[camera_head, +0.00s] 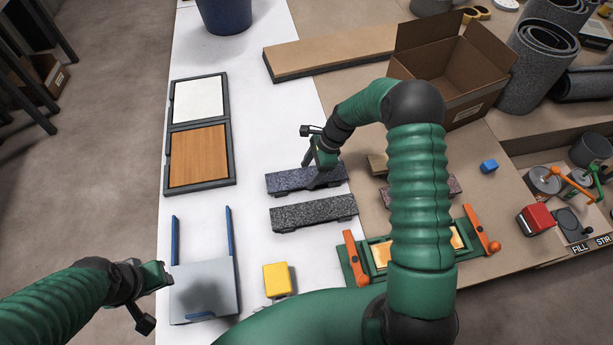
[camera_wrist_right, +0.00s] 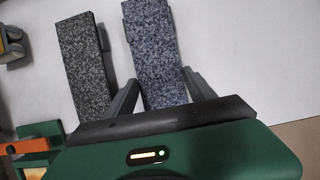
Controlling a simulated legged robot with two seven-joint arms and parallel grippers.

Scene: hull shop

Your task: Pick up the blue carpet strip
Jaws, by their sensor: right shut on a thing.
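The blue carpet strip (camera_head: 290,181), a speckled blue-grey bar, lies over the white table part at the middle. In the right wrist view the blue strip (camera_wrist_right: 153,45) sits between the two dark fingers (camera_wrist_right: 160,95). A speckled dark grey strip (camera_head: 313,213) lies just in front, apart from it; it also shows in the right wrist view (camera_wrist_right: 82,65). My left gripper (camera_head: 160,278) hangs at the lower left, away from the strips; its fingers do not show clearly.
A framed tray (camera_head: 230,150) with white and wood panels is at left. A grey stand with blue posts (camera_head: 231,235) and a yellow block (camera_head: 277,279) are in front. A green fixture with orange handles (camera_head: 353,258) is at right, partly behind my arm. A cardboard box (camera_head: 430,60) stands behind.

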